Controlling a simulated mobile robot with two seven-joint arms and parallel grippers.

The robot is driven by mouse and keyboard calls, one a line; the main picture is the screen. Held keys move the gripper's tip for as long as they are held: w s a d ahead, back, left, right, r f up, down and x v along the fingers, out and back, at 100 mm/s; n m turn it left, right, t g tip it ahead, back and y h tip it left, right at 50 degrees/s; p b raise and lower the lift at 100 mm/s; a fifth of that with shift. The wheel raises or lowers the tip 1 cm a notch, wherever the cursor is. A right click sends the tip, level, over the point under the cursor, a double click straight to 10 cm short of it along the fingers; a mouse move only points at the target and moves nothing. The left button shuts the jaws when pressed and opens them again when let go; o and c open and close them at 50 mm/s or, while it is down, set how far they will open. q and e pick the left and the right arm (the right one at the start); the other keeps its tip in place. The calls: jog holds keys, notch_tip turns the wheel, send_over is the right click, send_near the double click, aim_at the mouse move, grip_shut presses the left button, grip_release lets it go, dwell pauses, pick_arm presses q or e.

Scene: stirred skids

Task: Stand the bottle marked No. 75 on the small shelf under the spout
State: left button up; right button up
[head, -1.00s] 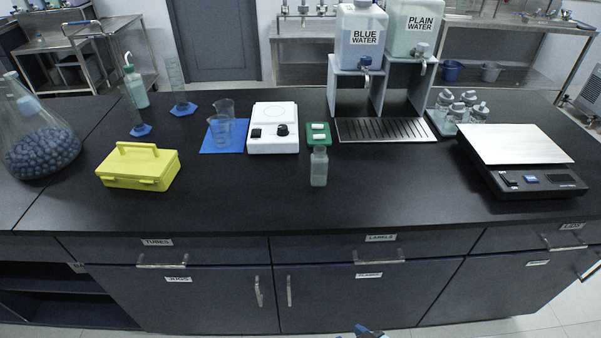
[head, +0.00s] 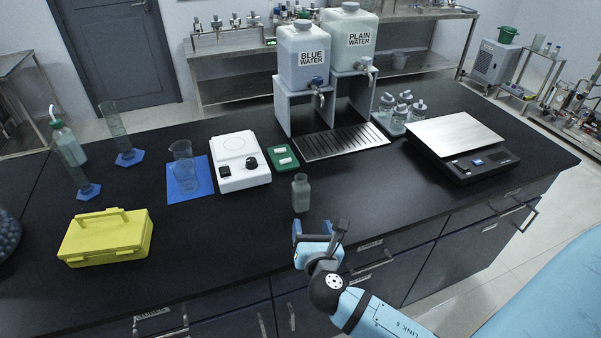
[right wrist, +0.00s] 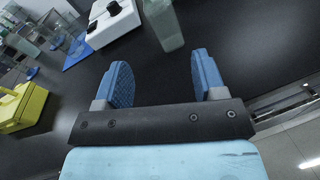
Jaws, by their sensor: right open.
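A small, greyish, translucent bottle (head: 301,195) stands upright and alone on the black bench; no number is readable on it. It also shows at the top of the right wrist view (right wrist: 164,24). Under the spouts of the blue water tank (head: 303,60) and plain water tank (head: 349,38) lies a slatted metal drip shelf (head: 340,140), empty. My right gripper (head: 319,232) is open and empty at the bench's front edge, just nearer to me than the bottle and apart from it. In the right wrist view its blue fingers (right wrist: 162,75) are spread. My left gripper is out of view.
A green tray (head: 283,157) with small white pieces and a white stirrer (head: 240,162) lie behind and left of the bottle. Several bottles (head: 402,108) stand right of the drip shelf, beside a scale (head: 458,148). A yellow box (head: 105,238) sits left.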

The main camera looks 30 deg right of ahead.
aim_at(301, 178)
jog(key=shift+n+t+h, duration=0.3)
jog(key=shift+n+h, duration=0.4)
jog(key=shift+n, duration=0.2)
jog(key=r+x, duration=0.1)
jog(key=x, duration=0.3)
jog(key=p+x, duration=0.1)
jog(key=x, duration=0.4)
jog(key=a+r+p+x, duration=0.1)
jog(key=x, duration=0.4)
jog(key=shift+w+d+r, duration=0.1)
jog(key=shift+w+r, duration=0.2)
jog(key=shift+w+d, duration=0.2)
jog(key=shift+w, duration=0.2)
jog(key=shift+s, duration=0.1)
grip_shut()
